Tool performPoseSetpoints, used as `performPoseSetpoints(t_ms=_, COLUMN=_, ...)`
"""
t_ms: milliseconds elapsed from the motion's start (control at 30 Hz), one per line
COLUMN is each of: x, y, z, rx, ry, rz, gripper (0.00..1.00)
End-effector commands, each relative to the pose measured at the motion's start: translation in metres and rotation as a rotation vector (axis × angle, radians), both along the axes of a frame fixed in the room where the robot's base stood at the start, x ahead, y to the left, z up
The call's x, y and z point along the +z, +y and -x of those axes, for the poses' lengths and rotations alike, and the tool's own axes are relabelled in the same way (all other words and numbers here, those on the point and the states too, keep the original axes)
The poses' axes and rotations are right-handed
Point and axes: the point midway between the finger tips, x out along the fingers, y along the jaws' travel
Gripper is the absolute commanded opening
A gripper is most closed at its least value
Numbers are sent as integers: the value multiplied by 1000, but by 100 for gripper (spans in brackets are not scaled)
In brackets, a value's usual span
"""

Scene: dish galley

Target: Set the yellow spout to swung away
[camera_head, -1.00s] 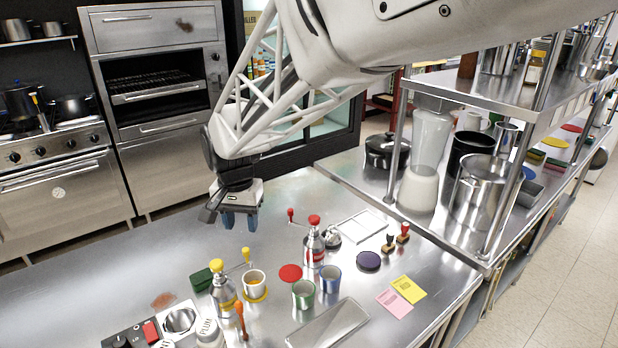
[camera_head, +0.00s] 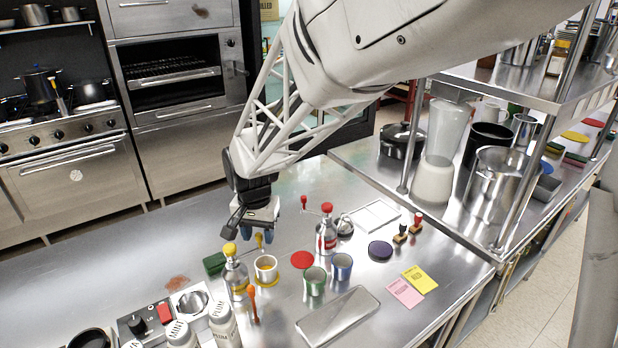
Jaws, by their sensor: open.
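A steel bottle with a yellow top (camera_head: 235,277) stands on the steel counter. Its yellow spout (camera_head: 259,241) reaches out to the right, towards the far side of a white cup (camera_head: 266,268) with a yellow lower band. The spout's upright yellow end is just below my gripper (camera_head: 258,235). My gripper points down with its blue fingers open, one on each side of that end as seen from here. I cannot tell whether either finger touches it. My gripper partly hides the spout's upper end.
A similar red-topped bottle (camera_head: 326,236) with a red-ended arm stands to the right. Green (camera_head: 314,281) and blue (camera_head: 341,266) cups, an orange-topped stick (camera_head: 252,302) and a green sponge (camera_head: 215,264) are close by. The counter is clear at the far left.

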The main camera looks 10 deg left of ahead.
Motion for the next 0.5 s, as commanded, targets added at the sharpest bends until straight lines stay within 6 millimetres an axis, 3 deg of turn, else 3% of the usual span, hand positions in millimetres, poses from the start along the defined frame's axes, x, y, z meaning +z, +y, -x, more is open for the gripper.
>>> performPoseSetpoints(t_ms=167, x=0, y=0, z=0, rx=0, ry=0, rz=0, gripper=44)
performPoseSetpoints(t_ms=467, x=0, y=0, z=0, rx=0, ry=0, rz=0, gripper=0)
performPoseSetpoints(t_ms=500, x=0, y=0, z=0, rx=0, ry=0, rz=0, gripper=0)
